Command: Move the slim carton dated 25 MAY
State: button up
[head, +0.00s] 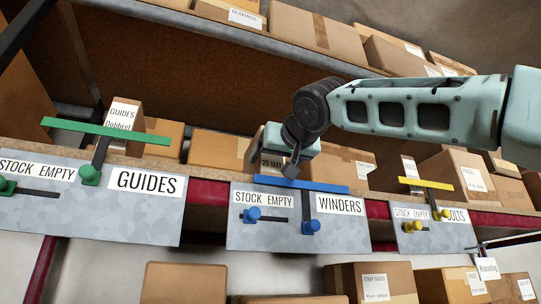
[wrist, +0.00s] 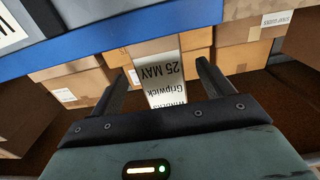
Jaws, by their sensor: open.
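The slim carton dated 25 MAY (wrist: 158,46) shows in the wrist view with its labelled face between the two fingers of my gripper (wrist: 160,70). The label reads 25 MAY and Gripwick, upside down in that view. My gripper is open, a finger on each side of the carton; I cannot tell whether either touches it. In the head view my gripper (head: 268,168) is over the shelf behind the WINDERS panel (head: 298,216), and part of the carton's label (head: 270,163) shows between the fingers. The rest of the carton is hidden by my gripper.
A blue bar (head: 300,184) runs above the WINDERS panel, close in front of my gripper. A green bar (head: 105,132) and yellow bar (head: 425,183) mark the GUIDES and BOLTS panels. Another slim carton (head: 122,112) stands behind the green bar. Boxes (head: 220,149) line the shelf; an upper shelf hangs above.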

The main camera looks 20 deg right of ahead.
aim_at(272, 164)
jog(key=shift+w+p, duration=0.85)
jog(key=shift+w, duration=1.1)
jog(key=c, duration=1.4)
